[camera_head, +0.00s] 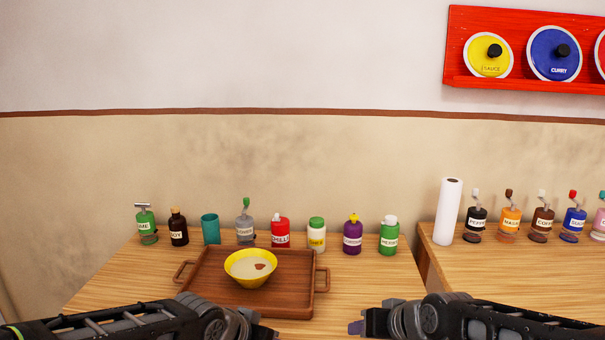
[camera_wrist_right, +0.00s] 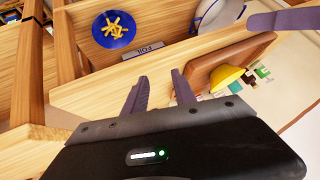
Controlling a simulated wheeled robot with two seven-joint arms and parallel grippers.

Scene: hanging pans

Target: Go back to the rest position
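My right gripper (camera_head: 356,327) is at the bottom of the head view, in front of the table's near edge. In the right wrist view its two fingers (camera_wrist_right: 160,90) stand apart with nothing between them. My left gripper (camera_head: 268,333) is at the bottom edge of the head view, partly cut off, so its opening is hidden. A yellow bowl (camera_head: 251,268) with pale contents and a brown piece sits upright on a brown wooden tray (camera_head: 205,290). Neither gripper touches them. The bowl (camera_wrist_right: 228,78) and tray (camera_wrist_right: 245,50) also show in the right wrist view.
Several bottles, including a red one (camera_head: 280,233), and a teal cup (camera_head: 210,229) line the table's back. A paper roll (camera_head: 448,212) and pump bottles stand on the right counter. A red wall rack (camera_head: 520,22) holds round lids. A blue plate (camera_wrist_right: 114,30) with yellow sticks shows below.

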